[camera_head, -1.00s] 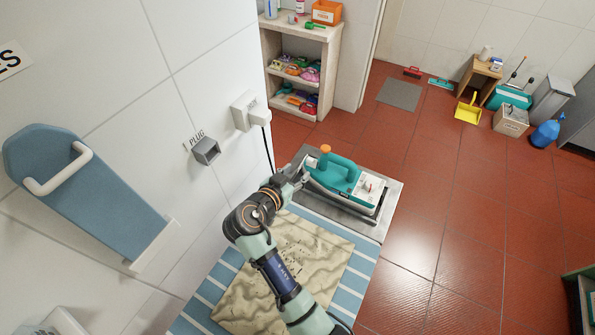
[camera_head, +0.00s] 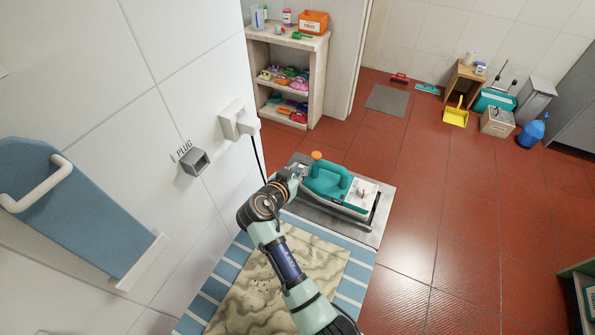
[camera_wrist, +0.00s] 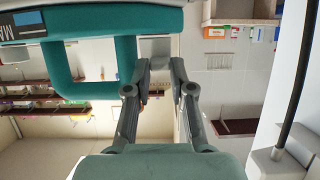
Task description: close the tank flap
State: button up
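A teal and white iron-like appliance (camera_head: 340,188) with an orange knob (camera_head: 317,155) rests on a grey metal plate (camera_head: 378,228). Its teal body fills the top left of the wrist view (camera_wrist: 90,22), with the looped handle (camera_wrist: 125,60) hanging below. My gripper (camera_head: 298,170) is at the appliance's left end, close to the knob. In the wrist view my two fingers (camera_wrist: 158,70) stand apart with a gap between them. A pale grey piece (camera_wrist: 155,48) shows just beyond the tips; I cannot tell whether it is the tank flap or whether they touch it.
A beige patterned cloth (camera_head: 290,275) lies on a blue-striped board (camera_head: 355,275) under my arm. A white wall plug (camera_head: 238,120) with a black cord (camera_head: 257,160) is near my gripper. A blue folding board (camera_head: 85,215) hangs left. Red floor (camera_head: 440,200) is open at right.

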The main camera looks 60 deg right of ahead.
aim_at(302, 166)
grip_shut()
jog(key=shift+r, duration=0.15)
jog(key=shift+d+r+y+p, duration=0.25)
jog(key=shift+y+p, duration=0.15)
jog(key=shift+p, duration=0.6)
jog(key=y+p, duration=0.2)
jog(key=p, duration=0.1)
jog(key=shift+d+r, duration=0.25)
jog(key=shift+d, duration=0.15)
jog(key=d+y+p, duration=0.1)
jog(key=y+p, duration=0.1)
jog(key=y, duration=0.1)
jog(key=shift+d, duration=0.1)
jog(key=shift+d+f+y, duration=0.2)
jog(key=shift+d+y, duration=0.05)
jog(key=shift+y, duration=0.55)
jog(key=shift+f, duration=0.1)
